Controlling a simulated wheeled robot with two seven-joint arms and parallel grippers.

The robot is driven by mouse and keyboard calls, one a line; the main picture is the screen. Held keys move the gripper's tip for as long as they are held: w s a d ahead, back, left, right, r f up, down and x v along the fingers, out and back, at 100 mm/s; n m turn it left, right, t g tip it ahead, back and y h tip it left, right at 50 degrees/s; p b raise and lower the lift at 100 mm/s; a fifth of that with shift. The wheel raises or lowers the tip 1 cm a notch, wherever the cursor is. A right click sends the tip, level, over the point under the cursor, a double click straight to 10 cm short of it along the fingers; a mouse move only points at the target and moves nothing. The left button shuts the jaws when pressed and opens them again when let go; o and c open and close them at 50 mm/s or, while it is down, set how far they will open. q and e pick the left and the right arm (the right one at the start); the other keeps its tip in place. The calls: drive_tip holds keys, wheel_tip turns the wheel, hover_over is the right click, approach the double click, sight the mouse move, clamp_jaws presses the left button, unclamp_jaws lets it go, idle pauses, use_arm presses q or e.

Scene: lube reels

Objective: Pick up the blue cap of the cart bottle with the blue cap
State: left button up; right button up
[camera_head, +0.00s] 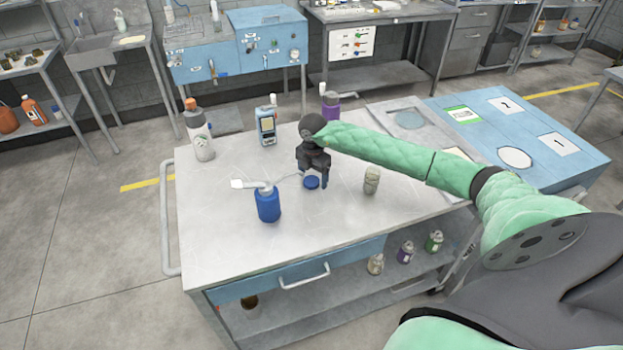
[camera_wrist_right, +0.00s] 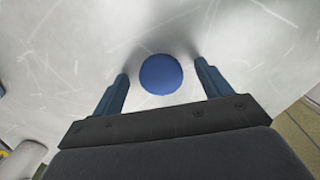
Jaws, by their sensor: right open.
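The blue cap (camera_head: 311,182) lies flat on the cart top, right of the blue bottle (camera_head: 268,205). The bottle stands upright with a white pump-like top and spout. My right gripper (camera_head: 314,181) is over the cap from above, its fingers pointing down. In the right wrist view the round blue cap (camera_wrist_right: 161,74) shows between the two open fingertips (camera_wrist_right: 161,70), with a gap on each side. The fingers do not touch it. My left gripper is in neither view.
The front left of the cart top is clear.

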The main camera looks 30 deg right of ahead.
sight(316, 179)
drive_tip(key=shift+f, duration=0.2)
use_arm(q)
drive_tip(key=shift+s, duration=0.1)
use_arm(e)
drive_tip(key=c, duration=1.1)
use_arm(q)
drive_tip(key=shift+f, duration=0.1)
